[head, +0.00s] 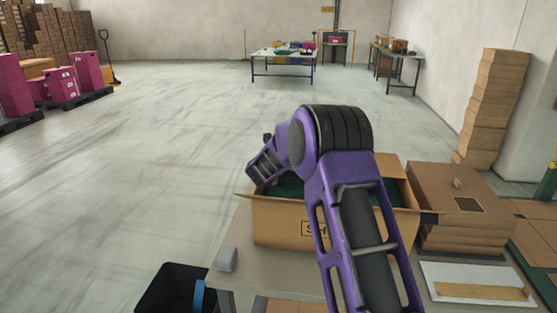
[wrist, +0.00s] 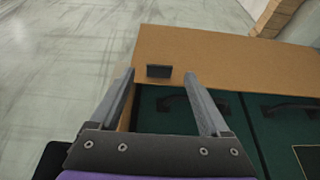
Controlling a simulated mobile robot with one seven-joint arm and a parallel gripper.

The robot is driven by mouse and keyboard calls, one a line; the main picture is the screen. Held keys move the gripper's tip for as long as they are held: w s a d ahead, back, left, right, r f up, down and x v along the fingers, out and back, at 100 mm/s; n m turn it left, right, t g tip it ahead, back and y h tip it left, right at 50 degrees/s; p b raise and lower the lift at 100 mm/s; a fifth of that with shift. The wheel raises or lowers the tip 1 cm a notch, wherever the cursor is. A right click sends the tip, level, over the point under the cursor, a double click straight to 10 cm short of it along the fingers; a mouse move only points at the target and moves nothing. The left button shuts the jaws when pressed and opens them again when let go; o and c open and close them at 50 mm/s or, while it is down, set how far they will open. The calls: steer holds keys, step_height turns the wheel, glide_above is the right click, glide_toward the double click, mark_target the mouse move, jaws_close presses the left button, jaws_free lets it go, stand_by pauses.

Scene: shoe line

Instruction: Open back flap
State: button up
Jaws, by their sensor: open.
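An open brown cardboard box (head: 275,222) with dark lettering stands on the table under my arm in the head view. Its green contents (wrist: 165,112) show in the wrist view, with dark handles. The back flap (wrist: 225,52) is a wide brown panel beyond the contents. A small dark tab (wrist: 159,71) sits on it near its left end. My gripper (wrist: 159,76) is open, with the tab between its fingertips in the picture; I cannot tell whether the fingers touch the flap. My arm hides much of the box in the head view.
Stacked flat brown boxes (head: 462,195) stand right of the box. A white sheet with a tan strip (head: 480,291) lies in front of them. A small grey block (head: 227,259) sits at the table's left corner, above a black bin (head: 170,290).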

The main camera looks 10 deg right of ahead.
steer(key=shift+p+x, duration=0.3)
steer(key=shift+x, duration=2.45)
jaws_close()
